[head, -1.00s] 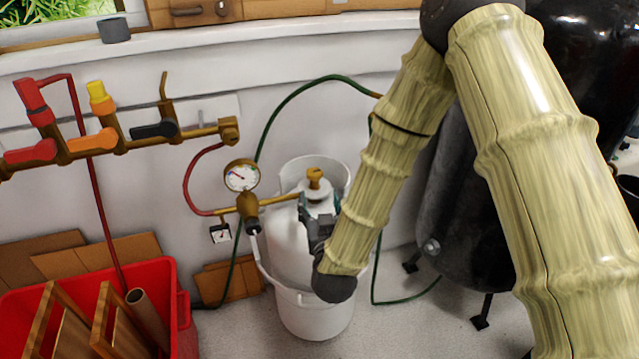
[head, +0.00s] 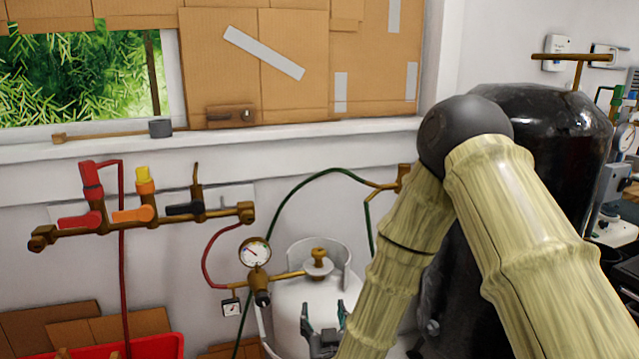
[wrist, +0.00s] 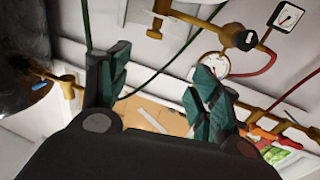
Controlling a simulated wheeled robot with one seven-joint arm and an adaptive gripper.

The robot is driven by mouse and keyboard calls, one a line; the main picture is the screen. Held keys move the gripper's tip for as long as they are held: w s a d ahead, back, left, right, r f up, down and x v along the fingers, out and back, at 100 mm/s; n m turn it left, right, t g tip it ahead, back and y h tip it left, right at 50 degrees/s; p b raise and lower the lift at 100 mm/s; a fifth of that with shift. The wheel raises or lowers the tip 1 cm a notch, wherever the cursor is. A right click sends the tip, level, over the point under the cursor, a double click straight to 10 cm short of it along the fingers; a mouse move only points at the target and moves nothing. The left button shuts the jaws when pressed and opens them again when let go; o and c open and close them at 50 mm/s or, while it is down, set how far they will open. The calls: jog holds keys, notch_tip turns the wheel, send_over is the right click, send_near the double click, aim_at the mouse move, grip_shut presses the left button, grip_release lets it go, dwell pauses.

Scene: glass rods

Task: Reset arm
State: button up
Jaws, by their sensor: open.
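My gripper (head: 324,323) is open and empty in the head view, low in front of the white gas cylinder (head: 290,300). Its two green-padded fingers stand apart in the wrist view (wrist: 155,90), with nothing between them. My bamboo-textured arm bends down to it from the right, and the wrist is cut off by the lower edge of the head view. The cylinder's brass valve (head: 318,256) is behind and above the fingers. I cannot tell whether the fingers touch the cylinder.
A pressure gauge (head: 255,252) and brass pipe join the valve. A manifold with red, orange and black handles (head: 133,215) is on the wall at left. A black tank (head: 540,130) stands behind my arm. A red bin (head: 150,346) is at lower left.

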jog(key=s+d+f+g, duration=0.55)
jog(key=s+f, duration=0.25)
jog(key=f, duration=0.5)
jog(key=s+d+f+g, duration=0.55)
jog(key=s+f, duration=0.35)
jog(key=f, duration=0.4)
jog(key=s+d+f+g+h, duration=0.1)
jog(key=s+d+f, duration=0.2)
jog(key=s, duration=0.3)
jog(key=s+d+f+g, duration=0.2)
jog(key=s+d+f, duration=0.1)
jog(key=s+f, duration=0.15)
jog(key=s+d+f+m+g, duration=0.1)
jog(key=s+d+g, duration=0.1)
jog(key=s, duration=0.5)
jog(key=s+d+f+m+g, duration=0.1)
jog(key=s+d+g, duration=0.15)
jog(key=s, duration=0.45)
notch_tip(320, 180, up, 18)
jog(key=p, duration=1.8)
jog(key=shift+w+r+h, duration=0.2)
jog(key=shift+w+h, duration=0.2)
jog(key=shift+t, duration=0.25)
